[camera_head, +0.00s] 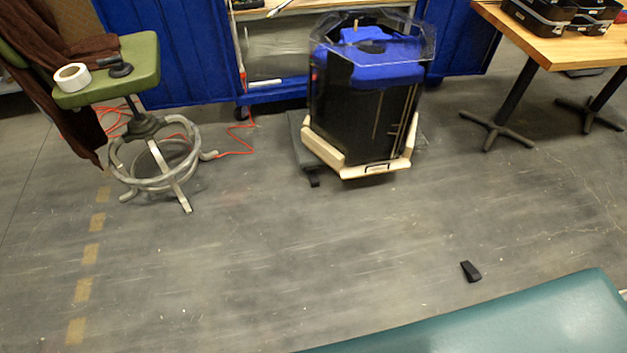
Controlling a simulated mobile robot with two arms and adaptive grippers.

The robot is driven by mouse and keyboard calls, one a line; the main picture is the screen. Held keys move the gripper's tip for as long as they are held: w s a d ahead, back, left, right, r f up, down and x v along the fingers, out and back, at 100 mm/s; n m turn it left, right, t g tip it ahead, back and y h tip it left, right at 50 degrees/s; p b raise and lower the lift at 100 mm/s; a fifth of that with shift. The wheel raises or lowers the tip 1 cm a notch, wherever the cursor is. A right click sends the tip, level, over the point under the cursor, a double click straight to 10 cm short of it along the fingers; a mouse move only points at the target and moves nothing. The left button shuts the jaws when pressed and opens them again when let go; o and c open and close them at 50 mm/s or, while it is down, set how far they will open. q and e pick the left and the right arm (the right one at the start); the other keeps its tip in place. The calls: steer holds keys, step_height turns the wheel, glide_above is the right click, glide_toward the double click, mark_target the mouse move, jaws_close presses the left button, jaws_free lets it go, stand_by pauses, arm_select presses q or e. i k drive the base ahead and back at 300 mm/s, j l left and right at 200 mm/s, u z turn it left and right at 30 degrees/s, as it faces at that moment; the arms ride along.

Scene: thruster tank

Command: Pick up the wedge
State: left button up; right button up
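A small black wedge (471,271) lies on the grey floor in the lower right of the head view. It is close to the edge of a teal padded surface (520,322) and apart from it. Neither of my grippers shows in this view.
A black tank with a blue top (372,95) stands on a low wheeled base at the back centre. A green stool (140,65) with a tape roll (72,77) is at left. A wooden table (560,45) with black cases is at right. The middle floor is clear.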

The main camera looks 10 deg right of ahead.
mark_target(314, 179)
steer(key=i+z, duration=0.1)
steer(key=z, duration=0.25)
steer(key=j+z, duration=0.1)
steer(key=z, duration=0.2)
steer(key=i+j+z, duration=0.1)
steer(key=z, duration=0.25)
steer(key=i+j+z, duration=0.3)
steer(key=j, duration=0.3)
steer(key=i+j+z, duration=0.2)
steer(key=j, duration=0.15)
steer(key=i+j+z, duration=0.15)
steer(key=j, duration=0.2)
steer(key=i+j+z, duration=0.15)
steer(key=j, duration=0.25)
